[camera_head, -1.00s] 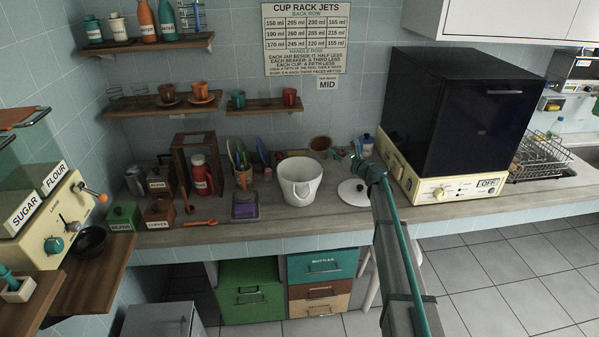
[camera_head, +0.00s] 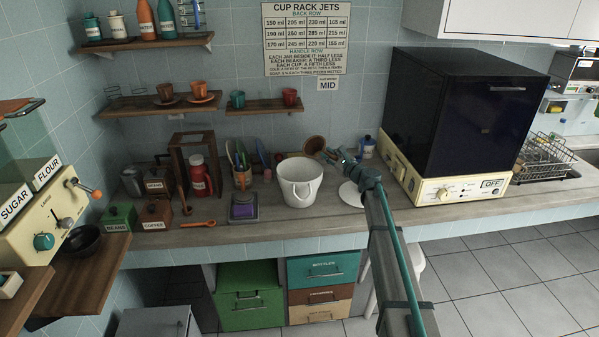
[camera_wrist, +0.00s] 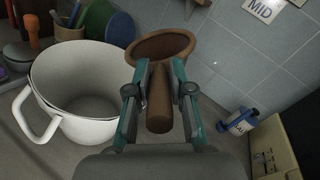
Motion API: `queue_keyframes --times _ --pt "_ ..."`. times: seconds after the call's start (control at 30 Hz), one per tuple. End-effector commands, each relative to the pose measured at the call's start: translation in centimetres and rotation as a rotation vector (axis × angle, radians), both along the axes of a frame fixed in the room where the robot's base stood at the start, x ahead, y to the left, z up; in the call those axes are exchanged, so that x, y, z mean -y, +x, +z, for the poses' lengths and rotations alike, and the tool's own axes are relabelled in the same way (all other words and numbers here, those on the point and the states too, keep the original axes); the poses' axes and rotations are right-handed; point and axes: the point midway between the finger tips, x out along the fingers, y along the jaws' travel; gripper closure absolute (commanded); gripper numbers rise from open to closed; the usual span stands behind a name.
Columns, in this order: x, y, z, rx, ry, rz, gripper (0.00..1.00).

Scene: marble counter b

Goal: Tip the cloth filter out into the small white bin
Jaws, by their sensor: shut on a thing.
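My gripper (camera_head: 338,157) is shut on the handle of the brown cloth filter (camera_head: 314,145), seen at the back of the counter. In the wrist view, my gripper (camera_wrist: 159,92) has teal fingers on both sides of the thick brown handle. The round brown filter (camera_wrist: 160,47) is beyond the fingertips, its rim visible; I cannot tell what is inside. The small white bin (camera_head: 299,189) stands upright and open on the counter, left of and nearer than the filter. In the wrist view the white bin (camera_wrist: 88,122) is left of my gripper, and its visible inside looks empty.
A round white lid (camera_head: 350,194) lies right of the bin. The dark-fronted machine (camera_head: 465,115) stands farther right. A utensil cup (camera_head: 243,178) and purple-topped scale (camera_head: 243,207) are left of the bin.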

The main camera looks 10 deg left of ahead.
Motion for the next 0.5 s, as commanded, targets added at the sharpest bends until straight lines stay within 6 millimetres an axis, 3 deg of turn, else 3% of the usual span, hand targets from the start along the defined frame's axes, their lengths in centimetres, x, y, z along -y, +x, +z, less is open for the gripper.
queue_keyframes --times 0.5 --pt "-0.42 -0.4 0.21 0.05 -0.05 -0.001 1.0"
